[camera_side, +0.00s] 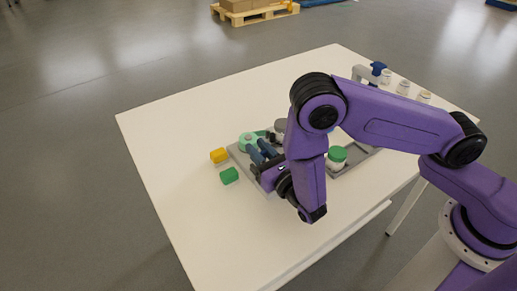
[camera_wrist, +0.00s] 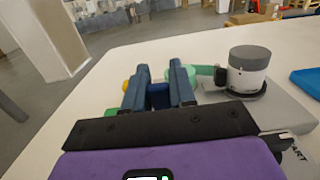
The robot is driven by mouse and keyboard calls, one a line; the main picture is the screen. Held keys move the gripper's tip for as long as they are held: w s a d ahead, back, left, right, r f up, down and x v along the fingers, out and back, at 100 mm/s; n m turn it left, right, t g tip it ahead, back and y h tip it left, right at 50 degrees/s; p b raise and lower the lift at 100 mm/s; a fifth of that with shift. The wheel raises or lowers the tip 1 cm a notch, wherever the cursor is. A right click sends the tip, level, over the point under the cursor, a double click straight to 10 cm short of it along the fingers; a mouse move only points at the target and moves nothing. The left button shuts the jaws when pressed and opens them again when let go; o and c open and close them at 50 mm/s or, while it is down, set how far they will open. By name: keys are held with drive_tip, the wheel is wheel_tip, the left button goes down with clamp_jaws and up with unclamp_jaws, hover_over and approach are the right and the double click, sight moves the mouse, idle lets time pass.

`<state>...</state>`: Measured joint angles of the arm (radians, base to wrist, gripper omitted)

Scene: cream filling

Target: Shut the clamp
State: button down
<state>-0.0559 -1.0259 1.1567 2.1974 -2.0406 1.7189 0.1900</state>
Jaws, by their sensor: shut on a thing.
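My gripper (camera_side: 260,152) is at the left end of the grey base plate (camera_side: 237,153). In the wrist view its two blue fingers (camera_wrist: 158,88) are closed around a dark blue block-like piece (camera_wrist: 158,97), which looks like the clamp's handle. The light green clamp part (camera_side: 249,137) lies just beyond the fingertips. In the wrist view a green arm (camera_wrist: 205,70) reaches from beside the right finger towards a white cylinder with a grey top (camera_wrist: 249,70). That grey top (camera_side: 281,125) also shows in the side view. The fingers hide part of the clamp.
A green-lidded jar (camera_side: 337,154) stands right of my forearm by a grey tray (camera_side: 356,154). Several small jars (camera_side: 403,87) stand at the table's far right. The white table (camera_side: 190,110) is clear at left.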

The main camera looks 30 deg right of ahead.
drive_tip(key=shift+s+t, duration=0.6)
drive_tip(key=shift+t, duration=0.6)
drive_tip(key=c, duration=1)
unclamp_jaws()
drive_tip(key=shift+v, duration=3.7)
drive_tip(key=shift+r, duration=0.1)
